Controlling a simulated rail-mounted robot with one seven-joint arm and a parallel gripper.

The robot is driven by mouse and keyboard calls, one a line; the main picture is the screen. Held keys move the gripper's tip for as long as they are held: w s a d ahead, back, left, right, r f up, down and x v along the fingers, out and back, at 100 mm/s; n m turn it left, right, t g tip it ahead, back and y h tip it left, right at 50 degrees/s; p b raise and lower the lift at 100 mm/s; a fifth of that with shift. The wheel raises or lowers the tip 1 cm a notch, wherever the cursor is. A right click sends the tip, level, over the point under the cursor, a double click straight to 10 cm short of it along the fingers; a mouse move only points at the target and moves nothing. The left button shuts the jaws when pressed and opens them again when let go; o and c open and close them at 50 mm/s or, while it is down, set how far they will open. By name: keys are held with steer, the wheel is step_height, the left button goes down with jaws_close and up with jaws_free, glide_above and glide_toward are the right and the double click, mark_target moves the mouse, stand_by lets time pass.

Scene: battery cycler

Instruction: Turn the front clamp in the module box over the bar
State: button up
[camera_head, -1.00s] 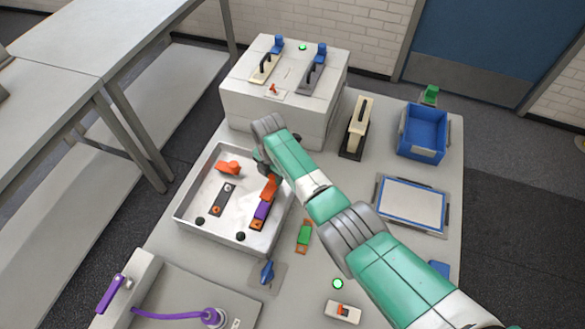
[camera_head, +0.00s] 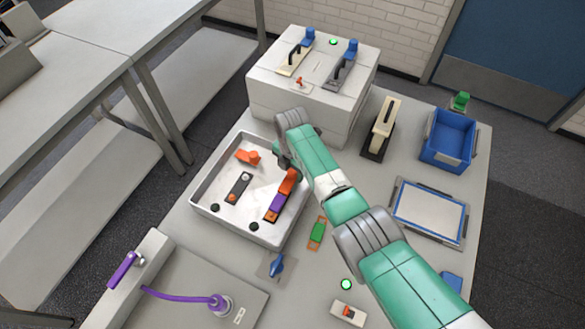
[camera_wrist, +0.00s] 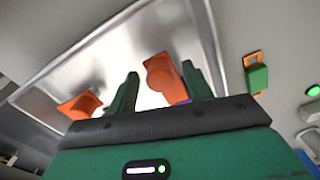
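The module box (camera_head: 213,214) is an open pale tray in the head view. One orange clamp (camera_head: 248,157) lies at its back left. A second orange clamp (camera_head: 288,183) is at the right, at the far end of a purple and dark bar (camera_head: 277,206). My gripper (camera_head: 288,167) is low over this right clamp and partly hides it. In the wrist view the green fingers (camera_wrist: 160,72) are apart, with an orange clamp (camera_wrist: 162,82) between them. The other orange clamp (camera_wrist: 80,105) is outside the left finger. Contact cannot be told.
A dark strip (camera_head: 238,188) and black knobs are in the box. A white block with levers (camera_head: 310,92) stands behind it. A green and orange part (camera_head: 318,233) and a blue part (camera_head: 277,265) lie in front. A blue bin (camera_head: 448,140) and a framed pad (camera_head: 428,210) are at right.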

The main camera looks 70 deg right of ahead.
mark_target(292, 170)
step_height(292, 170, up, 8)
steer(key=p, duration=0.2)
steer(key=shift+f+p, duration=0.1)
steer(key=shift+p, duration=0.25)
stand_by(0.4)
